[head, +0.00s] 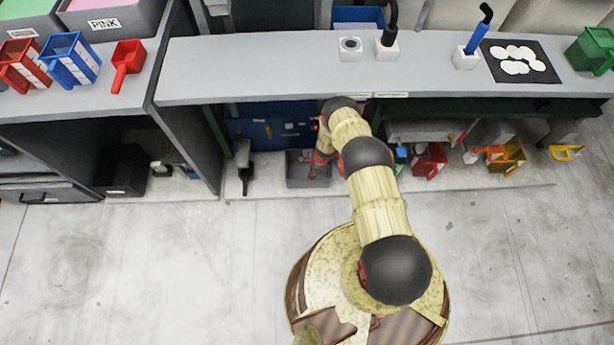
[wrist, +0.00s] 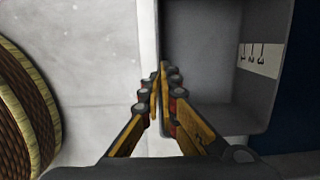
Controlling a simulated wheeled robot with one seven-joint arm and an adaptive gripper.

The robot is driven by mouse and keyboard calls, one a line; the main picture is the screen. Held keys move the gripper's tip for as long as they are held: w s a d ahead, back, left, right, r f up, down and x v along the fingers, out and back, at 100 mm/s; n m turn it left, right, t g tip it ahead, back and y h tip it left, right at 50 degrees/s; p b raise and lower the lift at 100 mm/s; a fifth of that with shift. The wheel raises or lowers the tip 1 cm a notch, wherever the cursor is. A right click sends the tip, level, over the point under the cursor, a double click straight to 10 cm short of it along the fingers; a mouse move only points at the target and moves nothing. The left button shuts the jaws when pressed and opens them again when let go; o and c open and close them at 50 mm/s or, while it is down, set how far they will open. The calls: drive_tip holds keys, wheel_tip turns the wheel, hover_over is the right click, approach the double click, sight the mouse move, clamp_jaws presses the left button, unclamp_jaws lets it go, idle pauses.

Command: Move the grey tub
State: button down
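In the head view my gripper (head: 320,160) is at the tub's right side, small and partly hidden.
The long bench top (head: 260,70) overhangs the tub. A dark clamp-like tool (head: 244,168) stands left of it and a blue panel (head: 265,125) is behind. The front floor (head: 150,260) is clear.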

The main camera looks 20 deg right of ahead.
drive_tip(key=s+d+b, duration=0.1)
drive_tip(key=s+d, duration=0.1)
drive_tip(key=d, duration=0.5)
drive_tip(key=s+d+b, duration=0.2)
drive_tip(key=d, duration=0.4)
drive_tip(key=shift+s+d, duration=0.4)
